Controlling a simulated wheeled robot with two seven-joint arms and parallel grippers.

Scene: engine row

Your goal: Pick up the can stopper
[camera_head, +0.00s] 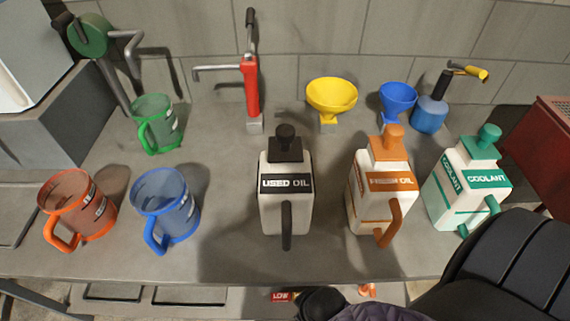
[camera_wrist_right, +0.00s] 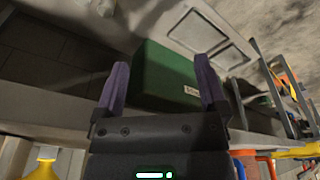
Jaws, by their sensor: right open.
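Three white cans stand upright on the grey bench. The used oil can (camera_head: 285,205) has a black stopper (camera_head: 286,137) on top, the fresh oil can (camera_head: 380,195) an orange stopper (camera_head: 393,138), and the coolant can (camera_head: 467,185) a green stopper (camera_head: 489,135). Which stopper is meant, I cannot tell. My right gripper (camera_wrist_right: 161,88) is open and empty in the right wrist view, its two purple fingers apart with a green box (camera_wrist_right: 165,78) beyond them. In the head view my right arm comes in at the lower right, below the cans. My left gripper is not in view.
Orange (camera_head: 75,210), blue (camera_head: 166,205) and green (camera_head: 155,122) jugs stand left on the bench (camera_head: 225,235). A red pump (camera_head: 251,88), yellow funnel (camera_head: 331,97), blue funnel (camera_head: 397,97) and blue oiler (camera_head: 430,115) stand behind. A red cabinet (camera_head: 540,150) is at right.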

